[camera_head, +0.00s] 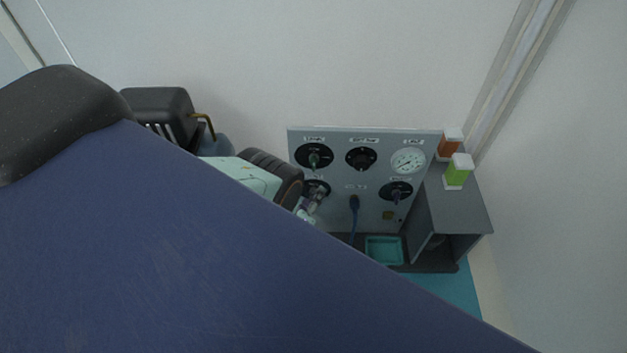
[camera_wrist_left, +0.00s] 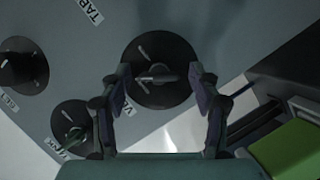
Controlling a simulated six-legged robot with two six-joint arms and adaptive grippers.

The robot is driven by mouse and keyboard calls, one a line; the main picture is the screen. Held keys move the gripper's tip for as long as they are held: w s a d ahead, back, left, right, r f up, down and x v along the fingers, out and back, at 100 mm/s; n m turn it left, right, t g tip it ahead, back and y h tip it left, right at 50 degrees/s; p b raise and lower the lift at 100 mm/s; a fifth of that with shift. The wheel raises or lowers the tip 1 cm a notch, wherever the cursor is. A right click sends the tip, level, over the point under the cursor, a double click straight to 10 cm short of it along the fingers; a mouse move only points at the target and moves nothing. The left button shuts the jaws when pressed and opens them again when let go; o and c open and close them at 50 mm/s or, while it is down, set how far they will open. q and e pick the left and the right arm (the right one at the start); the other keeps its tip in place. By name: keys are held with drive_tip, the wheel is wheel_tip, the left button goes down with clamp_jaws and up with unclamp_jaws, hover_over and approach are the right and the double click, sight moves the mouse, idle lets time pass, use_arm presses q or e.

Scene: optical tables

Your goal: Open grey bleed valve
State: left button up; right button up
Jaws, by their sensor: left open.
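A grey upright panel (camera_head: 372,205) carries several round dark valve dials. My left gripper (camera_head: 313,202) is at the lower-left dial (camera_head: 321,186), partly covering it. In the left wrist view, a dark disc (camera_wrist_left: 145,52) with a grey bar handle (camera_wrist_left: 158,78) lies ahead of my left gripper (camera_wrist_left: 160,80). The open fingers are on either side of the handle, with gaps showing. I cannot tell how deep the fingertips reach. The lower-right dial (camera_head: 396,191) also has a dark grey handle. The labels are too small or cut off to read surely. My right gripper is not in view.
A green-handled valve (camera_head: 314,159), a black knob (camera_head: 361,158) and a white gauge (camera_head: 408,161) line the panel's top. A blue hose (camera_head: 355,218) hangs mid-panel above a teal tray (camera_head: 384,251).

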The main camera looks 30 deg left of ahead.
use_arm(q)
drive_tip(key=shift+s+r, duration=0.1)
drive_tip(key=shift+r, duration=0.05)
drive_tip(key=shift+c, duration=1.3)
drive_tip(key=c, duration=0.9)
drive_tip(key=shift+m, duration=0.3)
drive_tip(key=m+g+y, duration=0.1)
drive_tip(key=m, duration=0.2)
drive_tip(key=m+g+y, duration=0.2)
drive_tip(key=m, duration=0.2)
drive_tip(key=shift+w+d+r+y, duration=0.1)
drive_tip(key=shift+w+d+y, duration=0.1)
drive_tip(key=shift+y, duration=0.1)
